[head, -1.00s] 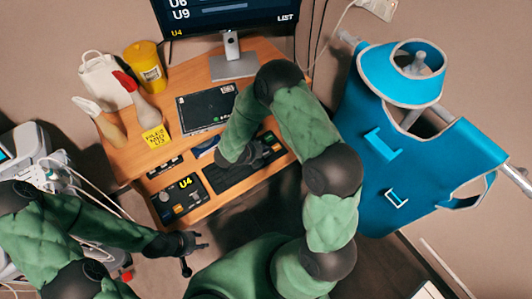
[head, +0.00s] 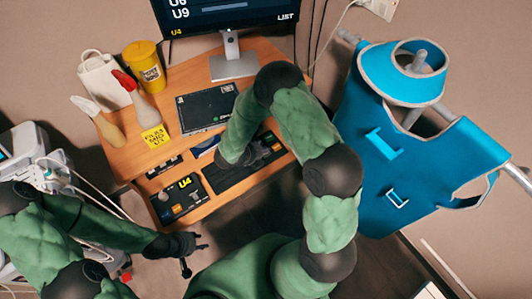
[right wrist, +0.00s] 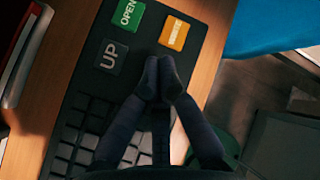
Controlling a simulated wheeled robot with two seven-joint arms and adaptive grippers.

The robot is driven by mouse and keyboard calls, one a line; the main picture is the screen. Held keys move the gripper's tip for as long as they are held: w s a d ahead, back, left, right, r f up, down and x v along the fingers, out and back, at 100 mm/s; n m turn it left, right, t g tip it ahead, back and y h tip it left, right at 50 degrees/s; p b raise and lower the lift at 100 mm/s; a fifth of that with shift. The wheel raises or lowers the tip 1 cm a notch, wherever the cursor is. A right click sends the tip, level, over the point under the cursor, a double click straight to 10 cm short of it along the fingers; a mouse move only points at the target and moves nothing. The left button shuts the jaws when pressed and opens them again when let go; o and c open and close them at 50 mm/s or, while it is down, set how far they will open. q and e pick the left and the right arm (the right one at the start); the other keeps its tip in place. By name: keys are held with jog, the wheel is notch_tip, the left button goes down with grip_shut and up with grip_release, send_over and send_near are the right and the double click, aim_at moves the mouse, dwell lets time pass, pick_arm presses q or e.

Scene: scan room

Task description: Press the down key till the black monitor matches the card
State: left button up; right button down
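The black monitor (head: 235,14) at the top of the head view is cut off by the frame edge; it shows U6, U9, LIST and a yellow U4 at lower left. A yellow U4 marking (head: 185,183) is on a black panel at the desk's lower left. The keyboard (head: 226,178) is partly covered by my right gripper (right wrist: 160,78). That gripper's fingertips are together, empty, over the keys beside the UP key (right wrist: 111,56). A down key is not visible; it may be hidden under the fingers. My left gripper (head: 195,250) is open and empty, off the desk's front edge.
A green OPEN key (right wrist: 127,14) and an orange key (right wrist: 174,33) lie beyond the fingertips. A blue apron (head: 420,160) hangs at right.

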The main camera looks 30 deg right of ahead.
jog(key=shift+f, duration=0.4)
jog(key=shift+r, duration=0.1)
dwell(0.5)
jog(key=shift+r+p, duration=0.4)
jog(key=shift+r, duration=0.35)
jog(key=shift+r, duration=0.1)
jog(key=shift+r+p, duration=1.95)
jog(key=shift+r, duration=0.55)
jog(key=shift+f, duration=0.1)
